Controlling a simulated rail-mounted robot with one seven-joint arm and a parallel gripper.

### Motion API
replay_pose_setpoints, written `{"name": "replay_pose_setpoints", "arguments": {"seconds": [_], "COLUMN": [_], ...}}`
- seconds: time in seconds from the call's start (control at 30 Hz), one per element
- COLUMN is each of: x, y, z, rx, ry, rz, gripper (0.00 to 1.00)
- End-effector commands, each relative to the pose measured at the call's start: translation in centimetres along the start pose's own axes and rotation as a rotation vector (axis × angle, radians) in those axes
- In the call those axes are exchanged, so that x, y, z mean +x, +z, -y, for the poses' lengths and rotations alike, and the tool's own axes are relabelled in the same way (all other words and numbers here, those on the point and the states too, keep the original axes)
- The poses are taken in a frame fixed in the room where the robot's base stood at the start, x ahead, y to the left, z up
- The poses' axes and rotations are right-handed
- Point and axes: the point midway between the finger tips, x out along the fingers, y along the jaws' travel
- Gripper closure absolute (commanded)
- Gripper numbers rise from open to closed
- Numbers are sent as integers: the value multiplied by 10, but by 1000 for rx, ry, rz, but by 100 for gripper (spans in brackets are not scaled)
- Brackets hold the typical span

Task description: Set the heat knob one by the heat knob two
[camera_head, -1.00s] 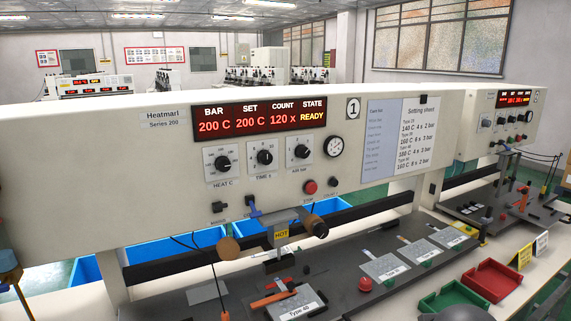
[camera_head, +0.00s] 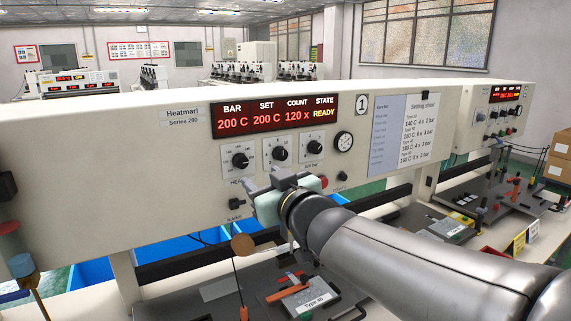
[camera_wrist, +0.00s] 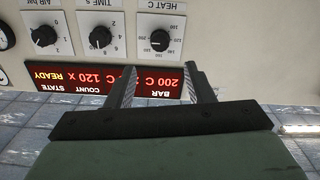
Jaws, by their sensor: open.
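Heat knob one (camera_head: 240,160) is a black round knob on a white dial plate, left of the knob row on the near machine (camera_head: 90,150). In the wrist view it (camera_wrist: 160,40) shows upside down above the space between my fingers. My gripper (camera_head: 265,180) is open and empty, in front of the panel just below and right of this knob; it (camera_wrist: 160,68) looks apart from the knob. The display (camera_head: 267,116) reads BAR 200 C, SET 200 C, COUNT 120 x, READY. Heat knob two (camera_head: 480,116) appears small on the right machine; its setting is too small to read.
A time knob (camera_head: 280,153) and an air knob (camera_head: 312,148) sit right of the heat knob. A gauge (camera_head: 344,141) and a setting sheet (camera_head: 418,130) are farther right. A small black switch (camera_head: 236,205) lies below. My arm covers much of the bench.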

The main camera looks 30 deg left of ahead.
Motion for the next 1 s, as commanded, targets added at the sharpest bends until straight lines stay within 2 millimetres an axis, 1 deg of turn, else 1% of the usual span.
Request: {"name": "replay_pose_setpoints", "arguments": {"seconds": [0.03,0.2,0.3,0.4,0.5,0.6,0.87,0.9,0.97,1.0], "x": [13,49,67,81,90,95,96,96,96,96], "y": [1,0,0,-1,0,0,0,0,0,0], "z": [1,1,1,0,0,0,0,0,0,0], "rx": [3,2,2,1,1,1,0,0,0,0], "ry": [-3,-2,-2,-1,0,0,1,1,1,1], "rz": [1,2,2,2,2,2,1,1,1,1], "gripper": [52,52,52,52,52,52,52,55,72,83]}}
